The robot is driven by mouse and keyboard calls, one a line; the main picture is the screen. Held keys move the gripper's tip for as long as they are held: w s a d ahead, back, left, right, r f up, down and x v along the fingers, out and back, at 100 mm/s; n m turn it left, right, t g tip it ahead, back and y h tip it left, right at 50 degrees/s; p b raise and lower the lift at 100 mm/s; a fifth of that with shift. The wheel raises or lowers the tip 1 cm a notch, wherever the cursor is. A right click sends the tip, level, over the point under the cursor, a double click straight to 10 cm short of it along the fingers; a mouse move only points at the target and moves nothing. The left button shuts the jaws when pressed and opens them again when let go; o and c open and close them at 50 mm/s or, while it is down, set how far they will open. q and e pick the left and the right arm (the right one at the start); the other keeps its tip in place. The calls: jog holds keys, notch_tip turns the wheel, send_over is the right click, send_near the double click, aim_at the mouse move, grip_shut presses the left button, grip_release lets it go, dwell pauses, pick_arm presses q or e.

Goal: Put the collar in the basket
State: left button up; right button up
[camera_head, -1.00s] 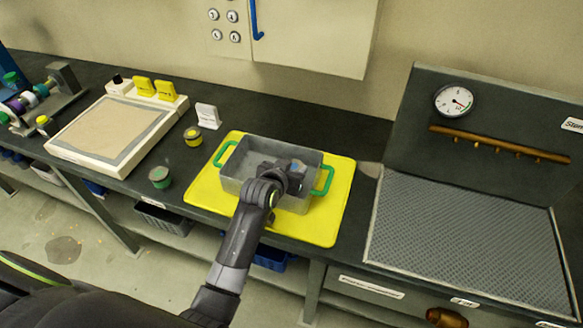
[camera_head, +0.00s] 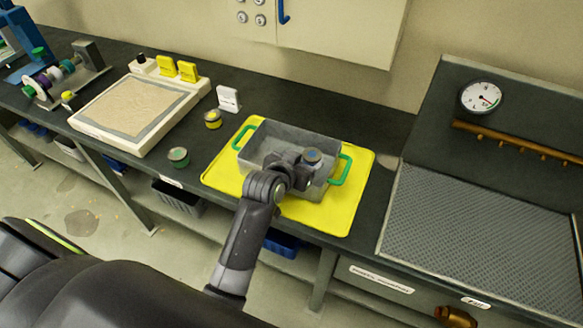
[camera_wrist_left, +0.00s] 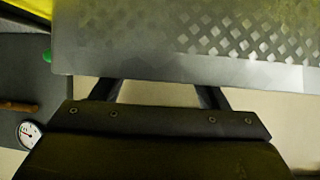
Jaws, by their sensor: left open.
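The basket (camera_head: 270,139) is a grey metal bin with green handles on a yellow mat. My left gripper (camera_head: 303,163) is over the right part of the basket, with its jaws open. A small round piece with a blue-grey top (camera_head: 312,155), which looks like the collar, shows at the gripper's tip within the basket's outline. I cannot tell whether it rests on the basket floor. In the left wrist view my gripper's fingers (camera_wrist_left: 160,91) are apart, with the basket's perforated metal (camera_wrist_left: 220,35) beyond and no collar visible between them. My right gripper is not in view.
The yellow mat (camera_head: 338,215) lies under the basket. A green-topped pot (camera_head: 178,157) and a yellow-banded pot (camera_head: 212,119) stand left of it, near a white card (camera_head: 228,98). A shallow tray (camera_head: 135,108) is further left. A panel with a gauge (camera_head: 480,97) stands right.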

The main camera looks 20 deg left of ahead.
pick_arm(q)
jog(key=v, duration=0.6)
jog(key=shift+s+r, duration=0.15)
jog(key=shift+s, duration=0.25)
jog(key=shift+a, duration=0.1)
